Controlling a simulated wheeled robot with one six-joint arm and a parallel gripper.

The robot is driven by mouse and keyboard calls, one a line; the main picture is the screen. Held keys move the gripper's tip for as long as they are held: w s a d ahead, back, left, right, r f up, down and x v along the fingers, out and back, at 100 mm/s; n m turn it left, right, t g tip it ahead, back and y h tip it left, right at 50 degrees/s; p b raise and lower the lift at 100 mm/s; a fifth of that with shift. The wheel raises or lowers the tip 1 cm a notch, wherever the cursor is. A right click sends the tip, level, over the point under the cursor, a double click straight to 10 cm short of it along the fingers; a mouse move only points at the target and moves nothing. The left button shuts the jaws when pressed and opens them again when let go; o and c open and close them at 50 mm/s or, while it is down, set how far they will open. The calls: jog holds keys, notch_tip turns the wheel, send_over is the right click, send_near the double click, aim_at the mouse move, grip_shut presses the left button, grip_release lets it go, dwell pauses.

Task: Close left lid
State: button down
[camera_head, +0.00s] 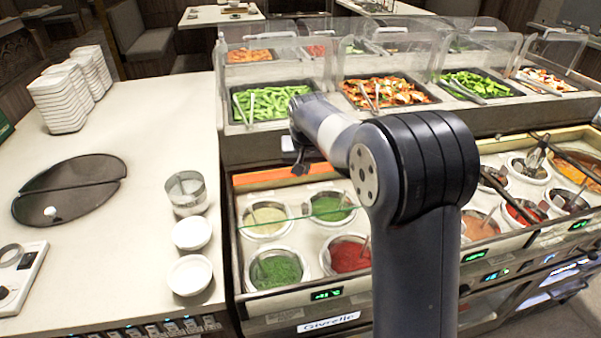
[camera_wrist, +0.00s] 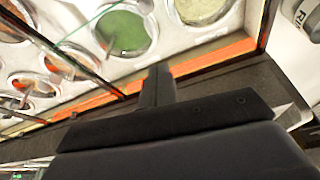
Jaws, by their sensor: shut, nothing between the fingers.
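The left sauce station (camera_head: 237,262) holds several round wells with pale, green and red sauces. A clear glass panel, seemingly the left lid (camera_head: 318,208), shows as a thin green edge crossing above the wells; how far it is open I cannot tell. My gripper (camera_head: 300,168) is shut and empty at the back of this station, by the orange strip (camera_head: 270,178). In the wrist view my shut gripper (camera_wrist: 158,75) points toward the orange strip, and the green well (camera_wrist: 122,32) lies beyond it. Contact with the glass cannot be told.
A food bar with trays of green vegetables (camera_head: 265,103) and clear guards stands behind. My arm hides the middle of the stations. The left counter (camera_head: 130,240) carries stacked white dishes (camera_head: 62,98), a glass container (camera_head: 187,192), white bowls (camera_head: 190,275) and a dark round lid (camera_head: 70,188).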

jog(key=p, duration=0.1)
send_over(303, 200)
notch_tip(303, 200, down, 7)
jog(key=shift+w+f, duration=0.1)
jog(key=shift+w, duration=0.05)
jog(key=shift+s+f, duration=0.2)
jog(key=shift+f, duration=0.05)
jog(key=shift+s+d+f, duration=0.1)
jog(key=shift+s+f, duration=0.15)
jog(key=shift+s, duration=0.75)
jog(key=shift+s+f+p, duration=0.3)
jog(key=shift+s+p, duration=0.05)
jog(key=shift+s, duration=0.25)
